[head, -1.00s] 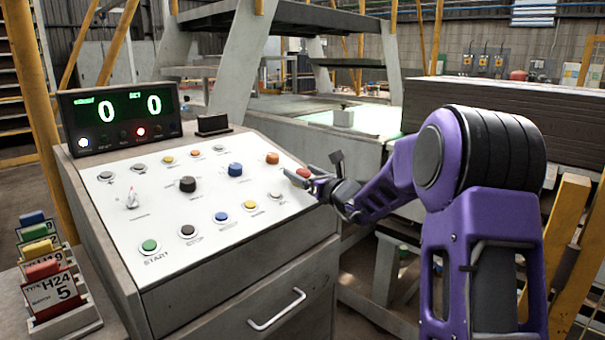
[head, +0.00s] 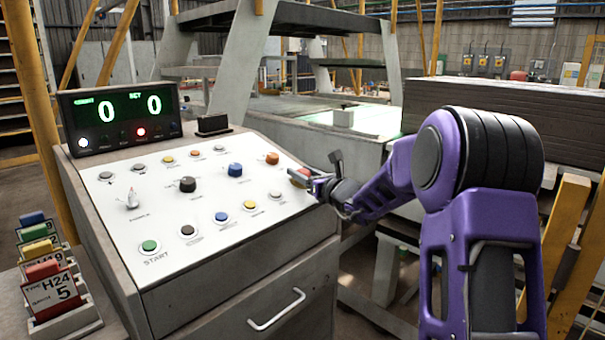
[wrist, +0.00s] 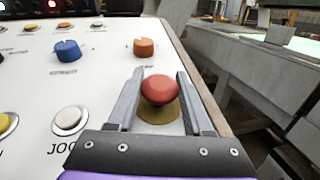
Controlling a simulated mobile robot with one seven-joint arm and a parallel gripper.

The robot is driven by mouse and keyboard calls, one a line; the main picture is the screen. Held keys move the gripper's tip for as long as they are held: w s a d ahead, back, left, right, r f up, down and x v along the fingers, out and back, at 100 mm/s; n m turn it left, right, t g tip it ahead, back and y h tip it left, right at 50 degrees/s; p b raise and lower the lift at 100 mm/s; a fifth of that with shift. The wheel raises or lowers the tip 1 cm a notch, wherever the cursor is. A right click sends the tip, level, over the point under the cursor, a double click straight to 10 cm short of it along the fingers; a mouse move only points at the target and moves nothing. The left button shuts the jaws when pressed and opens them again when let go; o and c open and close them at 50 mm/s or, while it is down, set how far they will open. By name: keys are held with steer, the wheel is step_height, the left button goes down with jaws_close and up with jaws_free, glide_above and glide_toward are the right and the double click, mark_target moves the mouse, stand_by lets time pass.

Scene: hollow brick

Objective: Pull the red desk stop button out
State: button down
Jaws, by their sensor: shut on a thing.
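The red stop button (wrist: 160,90) is a mushroom head on a yellow round base (wrist: 160,112), near the right edge of the sloped white desk panel (head: 155,235). In the wrist view it sits between the two grey fingers of my gripper (wrist: 160,92). My gripper is shut on the button, one finger on each side. In the head view my gripper (head: 301,178) is at the panel's right edge and hides most of the red button.
An orange knob (wrist: 144,47), a blue knob (wrist: 67,51) and a white JOG button (wrist: 70,120) are close by on the panel. A display box (head: 120,118) stands at the panel's back left. A drawer handle (head: 277,310) is on the desk front.

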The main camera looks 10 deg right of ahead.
steer(key=shift+s+d+r, duration=0.1)
steer(key=shift+r, duration=0.5)
steer(key=shift+c, duration=1.5)
jaws_free()
steer(key=v, duration=1.7)
steer(key=shift+s, duration=0.3)
